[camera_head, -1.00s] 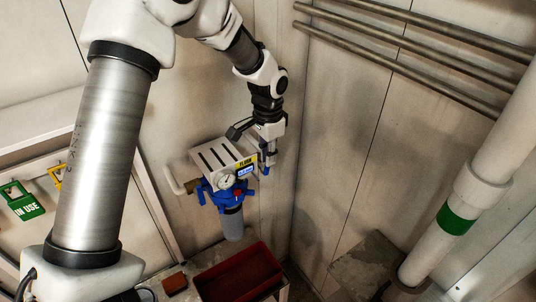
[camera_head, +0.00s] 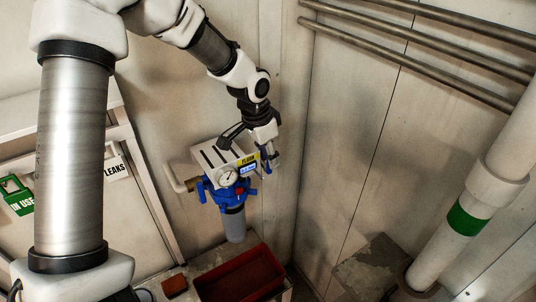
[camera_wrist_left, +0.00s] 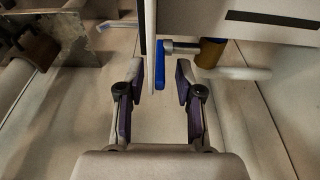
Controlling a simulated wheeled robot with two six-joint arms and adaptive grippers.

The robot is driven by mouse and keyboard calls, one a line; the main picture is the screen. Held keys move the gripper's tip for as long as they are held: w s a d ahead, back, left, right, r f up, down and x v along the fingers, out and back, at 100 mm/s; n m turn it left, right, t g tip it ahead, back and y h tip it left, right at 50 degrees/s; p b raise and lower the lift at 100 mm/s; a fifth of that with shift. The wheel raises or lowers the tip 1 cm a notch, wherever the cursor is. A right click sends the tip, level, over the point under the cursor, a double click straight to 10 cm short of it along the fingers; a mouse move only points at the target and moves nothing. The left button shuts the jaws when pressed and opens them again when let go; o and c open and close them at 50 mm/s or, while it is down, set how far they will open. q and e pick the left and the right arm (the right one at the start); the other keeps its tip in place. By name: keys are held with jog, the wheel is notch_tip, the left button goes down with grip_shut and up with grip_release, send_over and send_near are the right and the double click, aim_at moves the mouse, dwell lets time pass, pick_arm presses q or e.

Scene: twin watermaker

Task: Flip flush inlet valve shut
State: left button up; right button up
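The filter unit has a pale slotted cover (camera_head: 216,158), a round gauge (camera_head: 228,177), a blue body (camera_head: 208,193) and a grey bowl (camera_head: 235,224). It hangs on the wall near the corner. A blue valve lever (camera_wrist_left: 160,66) hangs down on a metal stem beside a brass fitting (camera_wrist_left: 211,52) in the left wrist view. My left gripper (camera_wrist_left: 159,80) is open, with the lever's lower part between its fingertips and gaps at both sides. In the head view the left gripper (camera_head: 269,161) is at the unit's right side. My right gripper is not in view.
A red tray (camera_head: 240,274) sits on a ledge below the unit. Pipes (camera_head: 430,45) run along the right wall, and a thick white pipe with a green band (camera_head: 467,218) stands at right. A thin panel edge (camera_wrist_left: 146,30) is close to the left finger.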

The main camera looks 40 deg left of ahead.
pick_arm(q)
jog(key=shift+r, duration=0.1)
jog(key=v, duration=1.1)
jog(key=shift+r, duration=0.35)
jog(key=shift+s, duration=0.1)
jog(key=shift+s, duration=0.1)
